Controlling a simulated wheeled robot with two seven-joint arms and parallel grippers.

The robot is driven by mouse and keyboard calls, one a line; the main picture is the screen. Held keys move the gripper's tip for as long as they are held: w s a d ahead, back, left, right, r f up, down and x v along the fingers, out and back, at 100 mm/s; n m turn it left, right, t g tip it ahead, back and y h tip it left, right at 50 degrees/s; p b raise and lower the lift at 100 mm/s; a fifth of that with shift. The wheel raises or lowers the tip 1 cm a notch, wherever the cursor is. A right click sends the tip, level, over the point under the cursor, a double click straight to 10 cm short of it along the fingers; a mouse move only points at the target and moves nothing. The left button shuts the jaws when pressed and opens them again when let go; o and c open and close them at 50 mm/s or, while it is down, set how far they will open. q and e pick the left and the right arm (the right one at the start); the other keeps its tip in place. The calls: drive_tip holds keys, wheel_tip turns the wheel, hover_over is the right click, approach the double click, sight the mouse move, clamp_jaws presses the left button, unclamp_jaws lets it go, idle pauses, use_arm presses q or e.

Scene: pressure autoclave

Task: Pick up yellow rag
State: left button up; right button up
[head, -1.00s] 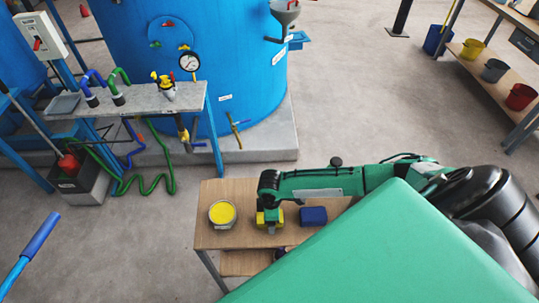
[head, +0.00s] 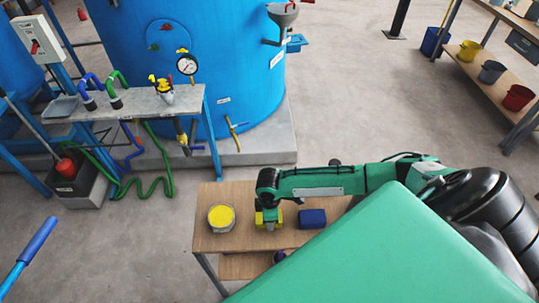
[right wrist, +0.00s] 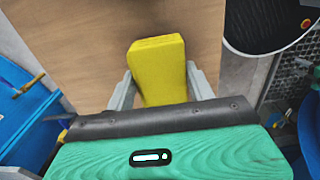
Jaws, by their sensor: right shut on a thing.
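The yellow rag (head: 279,218) is a small folded block on the wooden table, mostly hidden under my right gripper (head: 268,222) in the head view. In the right wrist view the yellow rag (right wrist: 158,70) stands out clearly between the two grey fingers of my right gripper (right wrist: 160,84). The fingers are shut on its sides. I cannot tell whether the rag is lifted off the wood. My left gripper is not in view.
The small wooden table (head: 212,195) also holds a round tin with yellow contents (head: 221,217) to the left and a folded blue rag (head: 312,218) to the right. A grey bench (head: 135,105) with valves and a large blue tank (head: 235,85) stand behind.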

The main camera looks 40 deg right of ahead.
wheel_tip(320, 180, up, 18)
drive_tip(key=b, duration=0.2)
drive_tip(key=shift+b, duration=0.3)
drive_tip(key=shift+r, duration=0.1)
drive_tip(key=o, duration=0.4)
drive_tip(key=shift+c, duration=1.4)
